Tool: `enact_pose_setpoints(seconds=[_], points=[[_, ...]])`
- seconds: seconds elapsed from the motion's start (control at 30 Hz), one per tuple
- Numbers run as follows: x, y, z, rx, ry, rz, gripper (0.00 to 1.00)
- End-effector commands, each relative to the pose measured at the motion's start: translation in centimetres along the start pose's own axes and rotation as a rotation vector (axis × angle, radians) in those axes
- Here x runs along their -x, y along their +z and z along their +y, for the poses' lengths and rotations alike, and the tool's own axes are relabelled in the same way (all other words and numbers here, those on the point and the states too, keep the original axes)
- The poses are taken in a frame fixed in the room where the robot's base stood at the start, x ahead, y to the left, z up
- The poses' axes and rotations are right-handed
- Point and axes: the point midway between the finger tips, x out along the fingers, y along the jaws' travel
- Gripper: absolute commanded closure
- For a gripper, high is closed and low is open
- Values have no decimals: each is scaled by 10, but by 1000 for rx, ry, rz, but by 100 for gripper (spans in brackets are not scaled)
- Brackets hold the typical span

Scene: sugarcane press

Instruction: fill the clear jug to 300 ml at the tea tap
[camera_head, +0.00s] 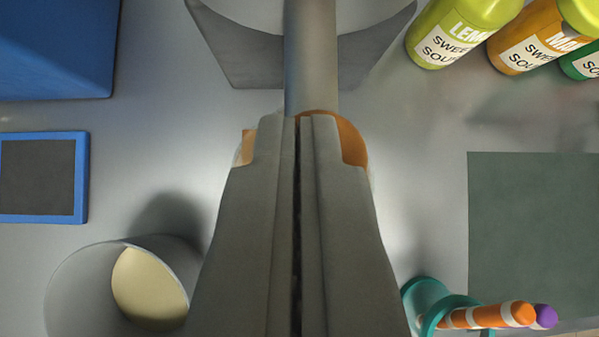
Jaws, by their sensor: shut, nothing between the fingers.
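My gripper (299,122) is in the middle of the view, its two fingers pressed together with nothing between them. Its tips are at the lower end of a grey vertical-looking tube (311,60), which seems to be the tap; its handle cannot be made out. Behind the fingertips, orange-brown tea (352,142) shows on both sides, seemingly in the clear jug, whose faint pale rim (371,172) shows at the right. My fingers hide most of the jug, so its level and any marks cannot be read.
A grey angular stand (245,55) is behind the tube. Bottles, one lime (455,35) and one orange (535,42), stand top right. A grey cup (75,290) with pale contents is lower left. A blue-framed dark pad (84,175), blue box (55,50), green mat (535,220) and teal holder (425,300) surround.

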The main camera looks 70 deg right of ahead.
Motion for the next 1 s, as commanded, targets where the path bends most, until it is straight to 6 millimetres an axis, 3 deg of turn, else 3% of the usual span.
enact_pose_setpoints(seconds=[0.07, 0.23, 0.5, 0.7, 1.0], points=[[1, -3, 2, 0, 3, -7, 100], [27, -26, 9, -2, -1, 3, 100], [84, -25, 8, -1, -3, 7, 100], [114, -25, 8, -1, -3, 8, 100], [128, -25, 8, -1, -2, 7, 100]])
